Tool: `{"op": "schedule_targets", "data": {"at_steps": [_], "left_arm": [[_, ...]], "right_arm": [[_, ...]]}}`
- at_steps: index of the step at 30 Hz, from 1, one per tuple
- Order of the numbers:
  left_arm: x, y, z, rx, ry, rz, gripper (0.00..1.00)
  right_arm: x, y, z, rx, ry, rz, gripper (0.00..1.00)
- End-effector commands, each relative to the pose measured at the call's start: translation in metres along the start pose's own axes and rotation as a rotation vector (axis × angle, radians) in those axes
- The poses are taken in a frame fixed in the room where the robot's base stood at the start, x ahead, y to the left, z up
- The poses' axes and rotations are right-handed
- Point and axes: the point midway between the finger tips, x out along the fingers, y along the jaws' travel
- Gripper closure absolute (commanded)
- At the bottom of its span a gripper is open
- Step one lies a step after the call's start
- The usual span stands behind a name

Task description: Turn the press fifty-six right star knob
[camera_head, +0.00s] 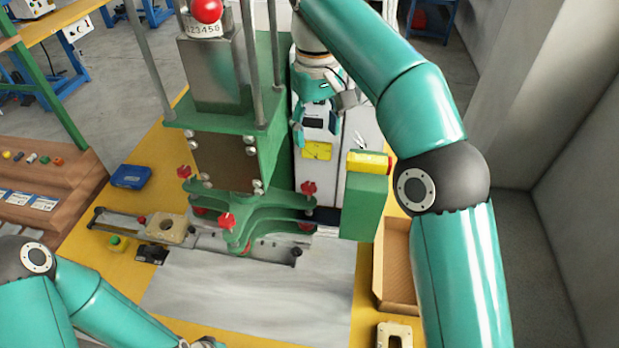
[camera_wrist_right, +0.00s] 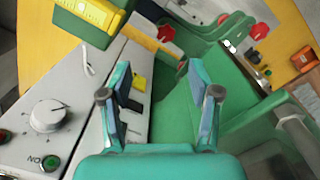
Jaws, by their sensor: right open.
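The green press (camera_head: 225,150) stands on the yellow table. Red star knobs sit around its lower plate: the right one (camera_head: 308,188), a front one (camera_head: 227,220) and a left one (camera_head: 184,171). My right gripper (camera_head: 317,128) is open and empty, behind and above the right star knob and apart from it. In the right wrist view its two fingers (camera_wrist_right: 160,88) stand apart, with a red knob (camera_wrist_right: 166,33) beyond them. Of my left gripper, only a small part shows at the bottom edge of the head view, and its jaws are hidden.
A white control box (camera_wrist_right: 45,85) with a dial and green button stands beside the press. A green block with a yellow top (camera_head: 368,163) is right of the right knob. A cardboard box (camera_head: 397,240) and blue case (camera_head: 131,177) lie on the table. The grey plate (camera_head: 250,290) in front is clear.

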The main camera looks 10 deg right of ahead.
Motion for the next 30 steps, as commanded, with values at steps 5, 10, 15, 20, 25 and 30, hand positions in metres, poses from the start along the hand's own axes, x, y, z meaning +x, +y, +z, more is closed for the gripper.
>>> {"op": "schedule_targets", "data": {"at_steps": [5,10,15,20,25,30], "left_arm": [[0.0,0.0,0.0,0.0,0.0,0.0,0.6],[0.0,0.0,0.0,0.0,0.0,0.0,0.6],[0.0,0.0,0.0,0.0,0.0,0.0,0.6],[0.0,0.0,0.0,0.0,0.0,0.0,0.6],[0.0,0.0,0.0,0.0,0.0,0.0,0.6],[0.0,0.0,0.0,0.0,0.0,0.0,0.6]], "right_arm": [[-0.017,-0.003,-0.004,0.186,0.023,-0.006,0.38],[-0.014,-0.01,-0.011,0.18,0.032,-0.007,0.38],[-0.007,-0.01,-0.011,0.177,0.031,-0.005,0.38],[0.005,-0.01,-0.011,0.176,0.031,-0.006,0.38],[0.027,-0.01,-0.011,0.177,0.029,-0.006,0.38],[0.056,-0.01,-0.012,0.176,0.029,-0.006,0.38]]}}
